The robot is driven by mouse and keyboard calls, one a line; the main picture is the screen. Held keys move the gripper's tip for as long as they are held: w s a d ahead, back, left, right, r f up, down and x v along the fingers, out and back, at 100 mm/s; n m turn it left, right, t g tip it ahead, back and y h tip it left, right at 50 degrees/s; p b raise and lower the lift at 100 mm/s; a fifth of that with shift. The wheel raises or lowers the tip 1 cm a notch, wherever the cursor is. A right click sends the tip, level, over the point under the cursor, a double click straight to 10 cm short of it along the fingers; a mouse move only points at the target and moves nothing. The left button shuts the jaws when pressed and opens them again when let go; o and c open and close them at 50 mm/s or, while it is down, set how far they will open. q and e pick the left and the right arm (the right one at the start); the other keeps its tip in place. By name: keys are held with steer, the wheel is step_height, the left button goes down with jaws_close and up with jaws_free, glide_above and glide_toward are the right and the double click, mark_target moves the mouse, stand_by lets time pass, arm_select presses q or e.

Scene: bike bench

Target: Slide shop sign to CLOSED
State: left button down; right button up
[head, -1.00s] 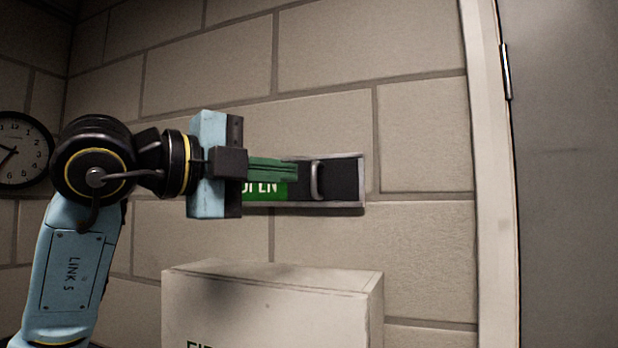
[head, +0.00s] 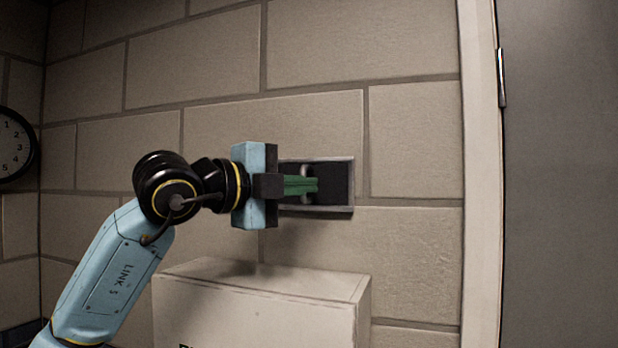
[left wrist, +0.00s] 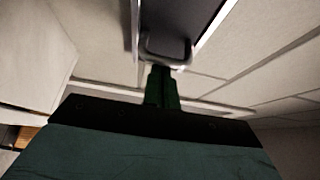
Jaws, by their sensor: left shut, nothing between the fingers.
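The shop sign is a shallow metal frame (head: 351,182) on the block wall, with a dark panel (head: 336,182) in its right part. A grey loop handle (head: 305,170) stands on the slider; it also shows in the left wrist view (left wrist: 150,44). My left gripper (head: 314,185) has its green fingers shut and empty. In the head view they cross in front of the handle. In the left wrist view its fingertips (left wrist: 160,70) lie right at the handle; I cannot tell whether they touch it. The gripper covers the sign's left part, so no lettering shows. My right gripper is not in view.
A pale box (head: 260,300) stands below the sign, close under my left arm. A door frame (head: 480,170) and grey door are at the right. A wall clock (head: 14,145) hangs at the left. The wall right of the sign is clear.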

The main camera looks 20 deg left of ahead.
arm_select(q)
steer(key=shift+w+d, duration=0.1)
steer(key=shift+d, duration=0.05)
steer(key=a+b, duration=0.1)
steer(key=a, duration=1.3)
steer(key=shift+w, duration=0.2)
